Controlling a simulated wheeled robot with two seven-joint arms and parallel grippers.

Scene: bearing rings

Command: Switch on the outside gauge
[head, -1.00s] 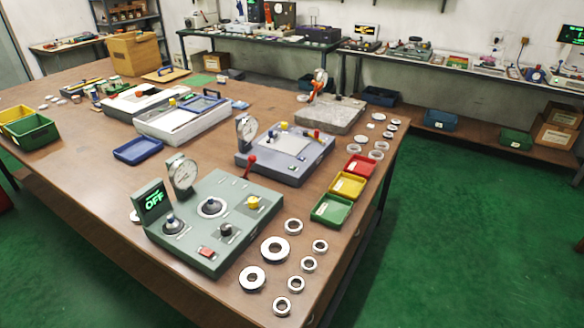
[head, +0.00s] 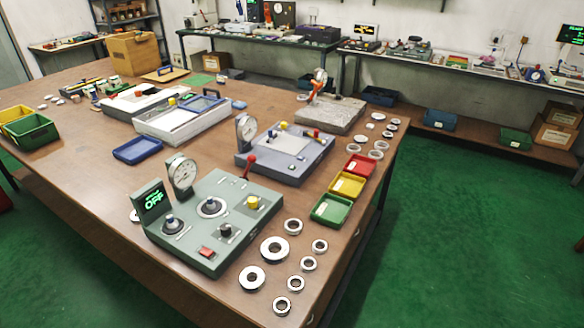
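A green-grey gauge box (head: 190,238) stands near the front of the table. Its small display (head: 153,200) reads OFF in green. A round dial (head: 182,172) stands at its back edge. On its top are a red-knobbed lever (head: 249,164), a yellow knob (head: 253,202), black knobs (head: 225,230) and a red button (head: 206,252). Behind it is a blue-grey gauge box (head: 285,165) with its own dial (head: 246,130). I cannot tell from labels which one is the outside gauge. Neither of my grippers is in view.
Several metal rings (head: 274,250) lie to the right of the green-grey box. Green (head: 331,209), yellow (head: 347,185) and red (head: 360,165) trays line the table's right edge. A blue tray (head: 137,150) lies behind it. The table's left front is clear.

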